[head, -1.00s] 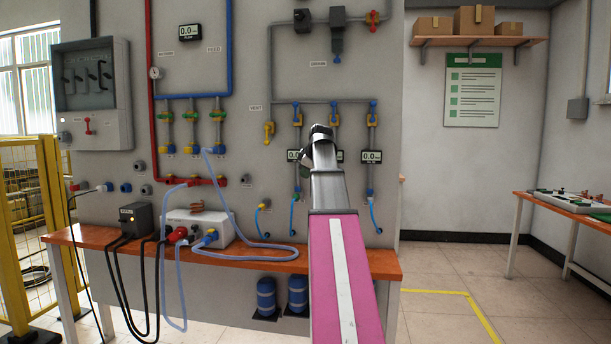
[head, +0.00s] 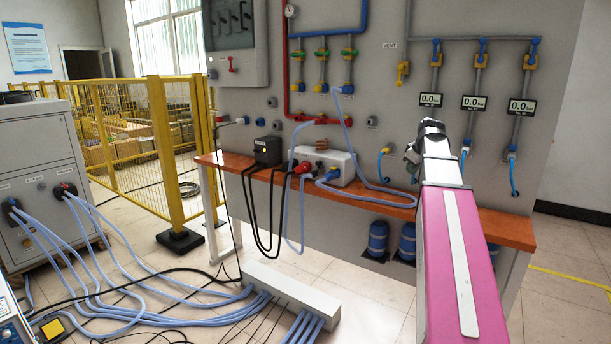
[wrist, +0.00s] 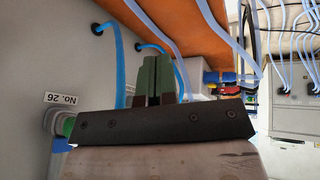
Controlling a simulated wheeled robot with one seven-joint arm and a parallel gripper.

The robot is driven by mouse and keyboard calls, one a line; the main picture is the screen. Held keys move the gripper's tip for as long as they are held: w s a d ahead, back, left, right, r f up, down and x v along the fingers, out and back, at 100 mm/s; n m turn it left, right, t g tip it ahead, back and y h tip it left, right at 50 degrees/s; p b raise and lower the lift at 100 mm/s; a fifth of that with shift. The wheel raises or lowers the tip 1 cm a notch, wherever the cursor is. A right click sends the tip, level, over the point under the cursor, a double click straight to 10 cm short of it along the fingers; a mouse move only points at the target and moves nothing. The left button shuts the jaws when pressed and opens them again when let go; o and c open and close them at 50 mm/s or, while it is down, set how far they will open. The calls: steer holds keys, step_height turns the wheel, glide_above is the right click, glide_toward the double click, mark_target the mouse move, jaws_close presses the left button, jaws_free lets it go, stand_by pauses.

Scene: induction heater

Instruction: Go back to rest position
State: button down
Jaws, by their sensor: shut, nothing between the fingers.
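My gripper (wrist: 158,82) shows in the wrist view as two dark green fingers side by side, shut with nothing between them. In the head view my arm reaches forward on the right, over the orange shelf (head: 505,228) and in front of the grey wall panel (head: 390,88); its far end hides the fingers. In the wrist view the shelf's edge (wrist: 185,30) and blue hoses (wrist: 112,70) lie beyond the fingers. A connector (wrist: 62,122) by an upside-down "No. 26" label is at lower left, close beside my gripper's mount.
A white box (head: 335,168) and a black box (head: 267,150) with hoses and cables stand on the shelf. A yellow fence (head: 165,130) and a grey cabinet (head: 35,170) are at left. Hoses run over the floor to a white block (head: 285,290). Floor at lower right looks clear.

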steer(key=s+a+f+m+g, duration=0.1)
steer(key=s+a+f, duration=0.25)
steer(key=f, duration=0.45)
steer(key=s+a+f+m+g, duration=0.1)
steer(key=s+a+f+m, duration=0.1)
steer(key=a+f, duration=0.45)
steer(key=s+a+f+m+g, duration=0.1)
steer(key=s+a+f, duration=0.15)
steer(key=f, duration=0.65)
steer(key=s+a+f+m+g, duration=0.1)
steer(key=s+a+f, duration=0.3)
steer(key=s+f, duration=0.3)
steer(key=s+a+f+m+g+h, duration=0.1)
steer(key=s+a+f, duration=0.3)
steer(key=s+f, duration=0.4)
steer(key=shift+f+m+g, duration=0.3)
steer(key=shift+f+m, duration=0.2)
steer(key=shift+m, duration=0.1)
steer(key=shift+s, duration=0.1)
